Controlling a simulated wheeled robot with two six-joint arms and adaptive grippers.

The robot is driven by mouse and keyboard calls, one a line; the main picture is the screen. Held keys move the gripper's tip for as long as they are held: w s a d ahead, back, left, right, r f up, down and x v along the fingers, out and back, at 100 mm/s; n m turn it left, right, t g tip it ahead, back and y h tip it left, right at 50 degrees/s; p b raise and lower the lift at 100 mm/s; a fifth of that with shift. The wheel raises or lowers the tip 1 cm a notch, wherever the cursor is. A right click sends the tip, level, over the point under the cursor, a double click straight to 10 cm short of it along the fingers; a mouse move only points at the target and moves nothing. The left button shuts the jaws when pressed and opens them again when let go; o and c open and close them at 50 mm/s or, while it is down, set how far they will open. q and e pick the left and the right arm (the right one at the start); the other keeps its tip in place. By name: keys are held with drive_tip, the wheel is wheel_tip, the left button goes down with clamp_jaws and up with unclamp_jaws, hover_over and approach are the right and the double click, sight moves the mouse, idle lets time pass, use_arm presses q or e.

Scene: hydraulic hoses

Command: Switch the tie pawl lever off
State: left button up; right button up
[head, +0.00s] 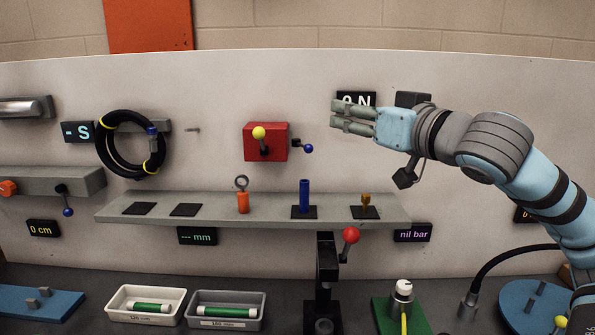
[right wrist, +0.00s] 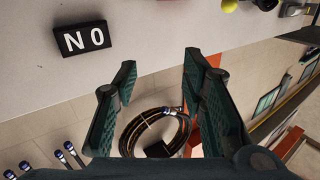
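Several levers show in the head view, and none is labelled as the tie pawl lever. A red box (head: 280,151) on the wall panel carries a lever with a yellow knob (head: 259,133). A small black lever with a blue knob (head: 308,148) sticks out just right of the box. My right gripper (head: 334,116) is open and empty, above and to the right of that blue knob and apart from it. Its fingers point left, in front of the "0 N" display (head: 357,98). In the right wrist view its spread fingers (right wrist: 160,80) hold nothing. My left gripper is out of view.
Below is a grey shelf (head: 250,208) with an orange eye piece (head: 243,201) and a blue pin (head: 304,195). A black stand has a red-knobbed lever (head: 351,235). A coiled hose (head: 107,158) hangs left. Trays (head: 147,293) stand on the bench. The panel between box and shelf is clear.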

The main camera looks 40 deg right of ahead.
use_arm(q)
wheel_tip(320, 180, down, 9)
drive_tip(key=b, duration=0.8)
use_arm(e)
approach(311, 150)
drive_tip(key=w+p, duration=0.5)
drive_tip(key=w, duration=0.2)
drive_tip(key=w+d+p, duration=0.1)
drive_tip(key=w+p, duration=0.2)
drive_tip(key=w, duration=0.1)
drive_tip(key=shift+d+r+p, duration=0.1)
drive_tip(key=shift+r+p, duration=0.1)
drive_tip(key=shift+p, duration=0.1)
drive_tip(key=shift+w+f, duration=0.1)
drive_tip(key=shift+w, duration=0.35)
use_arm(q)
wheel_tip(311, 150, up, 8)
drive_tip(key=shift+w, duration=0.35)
use_arm(e)
clamp_jaws()
